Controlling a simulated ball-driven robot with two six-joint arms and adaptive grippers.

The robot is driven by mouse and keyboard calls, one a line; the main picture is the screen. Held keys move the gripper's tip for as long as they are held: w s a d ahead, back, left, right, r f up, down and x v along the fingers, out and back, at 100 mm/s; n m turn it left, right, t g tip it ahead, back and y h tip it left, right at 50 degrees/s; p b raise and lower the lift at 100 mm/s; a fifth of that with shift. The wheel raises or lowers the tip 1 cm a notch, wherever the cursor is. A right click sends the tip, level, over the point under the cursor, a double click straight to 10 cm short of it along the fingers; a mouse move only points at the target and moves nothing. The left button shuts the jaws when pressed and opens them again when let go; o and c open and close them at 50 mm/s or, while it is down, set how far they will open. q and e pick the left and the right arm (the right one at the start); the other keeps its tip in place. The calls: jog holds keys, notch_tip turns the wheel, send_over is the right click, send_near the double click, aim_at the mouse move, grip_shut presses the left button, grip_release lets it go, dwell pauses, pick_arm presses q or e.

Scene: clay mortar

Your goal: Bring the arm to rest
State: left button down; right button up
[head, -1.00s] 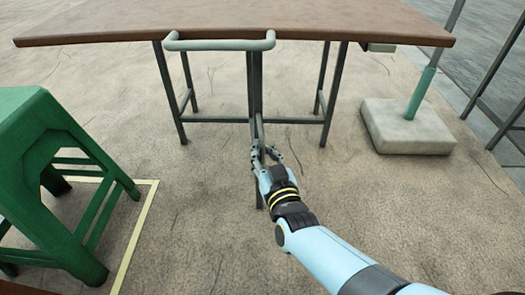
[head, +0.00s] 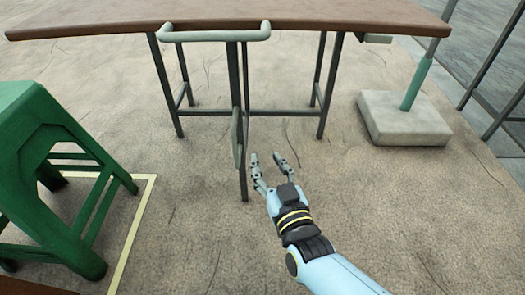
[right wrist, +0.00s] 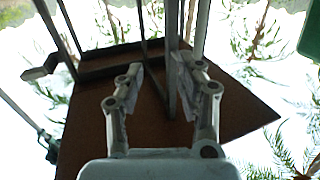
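My right gripper (head: 268,163) is open and empty in the middle of the head view, in front of the brown table (head: 330,14). Its fingers are spread apart and point toward the table's legs. In the right wrist view, both fingers (right wrist: 158,88) are apart with nothing held between them. The table top (right wrist: 85,135) and its legs show beyond them there. My left gripper is not in view.
A green stool (head: 50,170) stands at the left by a pale floor line (head: 137,220). A grey rail (head: 215,37) fronts the table, with a dark post (head: 243,180) just left of my gripper. A pale block base (head: 405,122) stands at the right. Floor between is clear.

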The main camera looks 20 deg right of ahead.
jog(key=shift+s, duration=0.5)
